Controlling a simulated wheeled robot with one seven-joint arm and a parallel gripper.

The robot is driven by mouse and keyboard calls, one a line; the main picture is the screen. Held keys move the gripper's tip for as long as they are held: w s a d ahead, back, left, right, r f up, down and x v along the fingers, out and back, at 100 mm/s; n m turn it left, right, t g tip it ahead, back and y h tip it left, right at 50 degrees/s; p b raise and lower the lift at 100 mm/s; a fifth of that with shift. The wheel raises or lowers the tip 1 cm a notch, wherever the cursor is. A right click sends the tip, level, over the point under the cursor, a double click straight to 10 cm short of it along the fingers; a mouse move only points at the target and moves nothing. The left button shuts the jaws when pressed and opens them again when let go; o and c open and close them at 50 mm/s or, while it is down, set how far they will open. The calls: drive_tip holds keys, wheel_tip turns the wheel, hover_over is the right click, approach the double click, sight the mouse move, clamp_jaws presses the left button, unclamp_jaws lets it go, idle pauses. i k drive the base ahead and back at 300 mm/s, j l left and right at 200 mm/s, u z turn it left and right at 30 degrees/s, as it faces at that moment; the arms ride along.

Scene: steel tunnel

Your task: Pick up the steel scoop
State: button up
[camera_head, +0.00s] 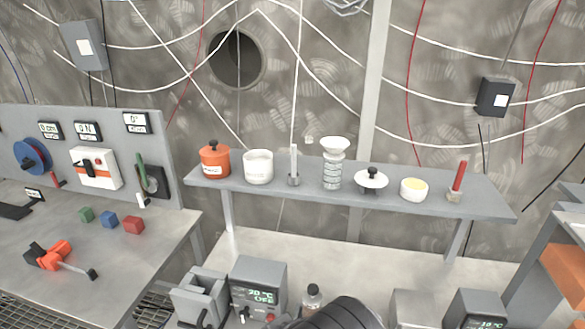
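I cannot tell any thing for certain as the steel scoop. On the grey shelf (400,203) stands a small grey metal piece with an upright white handle (294,163), between a white jar (258,168) and a stack with a white funnel top (334,148). At the shelf's right end, a red upright handle (460,175) rises from a small pale base. My gripper is not in view. A dark rounded part at the bottom centre looks like my arm and hides some of the bench below the shelf.
The shelf also holds an orange lidded pot (214,161), a white lidded dish (371,180) and a yellow-filled bowl (414,189). Below are a grey display box (258,285) and a bottle (312,298). The left table has coloured cubes (109,220) and an orange tool (55,254).

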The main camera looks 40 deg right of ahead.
sight(294, 177)
drive_tip(key=z, duration=1.3)
